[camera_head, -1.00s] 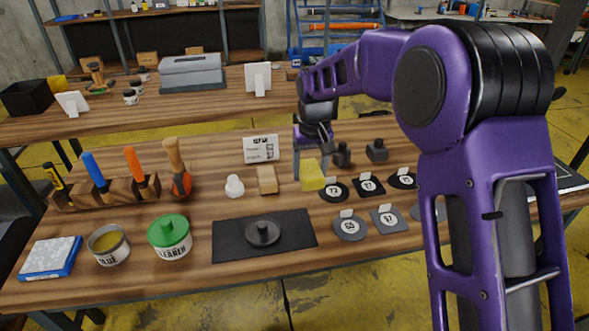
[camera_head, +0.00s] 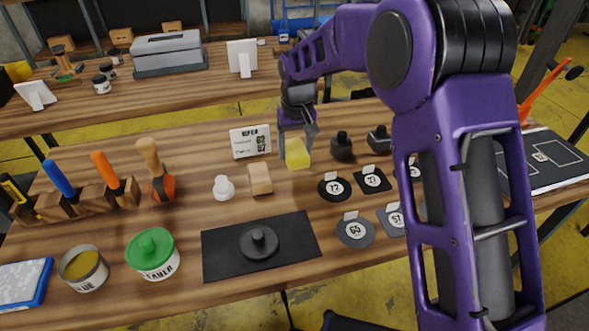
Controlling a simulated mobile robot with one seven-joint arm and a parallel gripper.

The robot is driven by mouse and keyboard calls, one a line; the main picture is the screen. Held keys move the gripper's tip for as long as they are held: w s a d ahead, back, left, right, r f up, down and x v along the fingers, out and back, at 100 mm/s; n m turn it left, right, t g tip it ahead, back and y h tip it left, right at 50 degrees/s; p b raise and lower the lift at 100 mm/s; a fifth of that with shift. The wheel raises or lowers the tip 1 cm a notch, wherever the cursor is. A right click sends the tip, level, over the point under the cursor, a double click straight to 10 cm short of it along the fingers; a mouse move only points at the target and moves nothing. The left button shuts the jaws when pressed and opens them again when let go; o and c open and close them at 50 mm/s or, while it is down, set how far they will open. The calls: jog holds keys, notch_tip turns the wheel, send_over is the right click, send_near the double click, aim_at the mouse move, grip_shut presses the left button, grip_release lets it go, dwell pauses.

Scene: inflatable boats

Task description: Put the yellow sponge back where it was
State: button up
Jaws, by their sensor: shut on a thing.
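The yellow sponge (camera_head: 298,155) is a small block near the back middle of the wooden table (camera_head: 190,210). My gripper (camera_head: 297,144) is shut on it from above. The sponge is right of the wooden block (camera_head: 260,178) and left of the dark knobbed weight (camera_head: 342,146). I cannot tell whether its underside touches the table. My purple arm crosses the right side of the view and hides part of the table there.
A white sign card (camera_head: 250,141) stands behind the wooden block. Numbered dark patches (camera_head: 335,186) lie to the front right. A black mat with a round knobbed piece (camera_head: 215,250), a green-lidded tub (camera_head: 152,252) and a white knob (camera_head: 224,187) stand nearby.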

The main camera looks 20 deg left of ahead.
aim_at(295, 177)
jog(key=shift+f+b, duration=0.4)
jog(key=shift+f, duration=2.7)
jog(key=shift+f, duration=0.1)
jog(key=o, duration=1.3)
jog(key=r, duration=0.4)
jog(key=r+p, duration=0.1)
jog(key=r, duration=0.3)
jog(key=s+r, duration=0.1)
jog(key=r, duration=0.3)
jog(key=shift+s+d+p, duration=0.1)
jog(key=shift+d+p, duration=0.25)
